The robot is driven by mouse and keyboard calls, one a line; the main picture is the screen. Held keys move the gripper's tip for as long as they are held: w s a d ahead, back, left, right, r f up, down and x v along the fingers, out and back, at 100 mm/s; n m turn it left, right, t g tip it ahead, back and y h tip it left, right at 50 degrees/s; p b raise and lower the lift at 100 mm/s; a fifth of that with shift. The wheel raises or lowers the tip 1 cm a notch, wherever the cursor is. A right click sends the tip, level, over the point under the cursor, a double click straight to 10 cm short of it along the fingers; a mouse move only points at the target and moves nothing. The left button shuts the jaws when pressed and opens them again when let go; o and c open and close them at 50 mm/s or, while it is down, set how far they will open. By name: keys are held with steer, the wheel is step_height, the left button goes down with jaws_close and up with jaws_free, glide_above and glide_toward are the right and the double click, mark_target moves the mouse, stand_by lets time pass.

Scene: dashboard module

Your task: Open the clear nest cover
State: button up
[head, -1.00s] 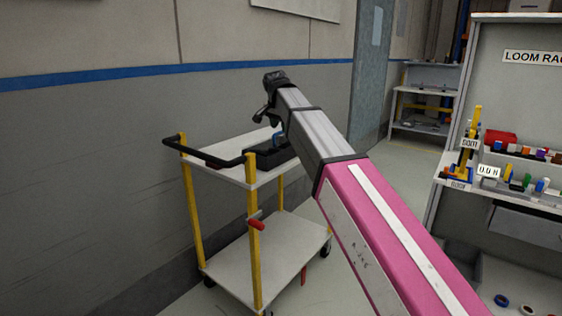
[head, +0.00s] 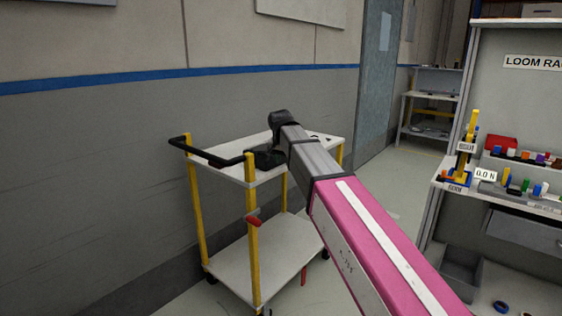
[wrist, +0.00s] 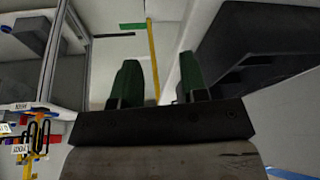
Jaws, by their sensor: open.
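I cannot make out a clear nest cover in either view. My gripper (wrist: 160,78) shows in the wrist view with two green fingers spread apart and nothing between them. In the head view the end of my arm is over the cart's top shelf, and my fingers are hidden there. A black tray (head: 268,159) on the shelf is partly covered by my arm. A large dark angular body (wrist: 262,62) is right of my fingers in the wrist view; I cannot tell if it is the tray.
The white cart (head: 225,177) has yellow posts and a black handle (head: 208,157). At right is a workbench (head: 540,205) with a yellow stand (head: 468,150) and several small coloured parts. A grey wall stands behind the cart. Floor is free between cart and bench.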

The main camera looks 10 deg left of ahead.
steer(key=shift+f, duration=0.1)
steer(key=c, duration=0.7)
steer(key=shift+a+f+m+y, duration=0.15)
steer(key=shift+f+m+y, duration=0.4)
steer(key=shift+y, duration=0.25)
jaws_close()
steer(key=m+y, duration=0.1)
steer(key=y, duration=0.1)
steer(key=a+f+m+y, duration=0.1)
steer(key=m+y, duration=0.1)
steer(key=shift+f+g, duration=0.15)
steer(key=shift+g, duration=0.15)
steer(key=shift+w+m+y, duration=0.1)
steer(key=shift+m+y, duration=0.45)
steer(key=shift+y, duration=0.15)
steer(key=w+d+r+m+t+y, duration=0.4)
steer(key=d+r+m+t+y, duration=0.4)
steer(key=m, duration=0.8)
steer(key=w+a+g+y, duration=0.1)
steer(key=w+a, duration=0.4)
steer(key=a, duration=0.3)
steer(key=shift+w+f, duration=0.2)
steer(key=shift+f, duration=0.2)
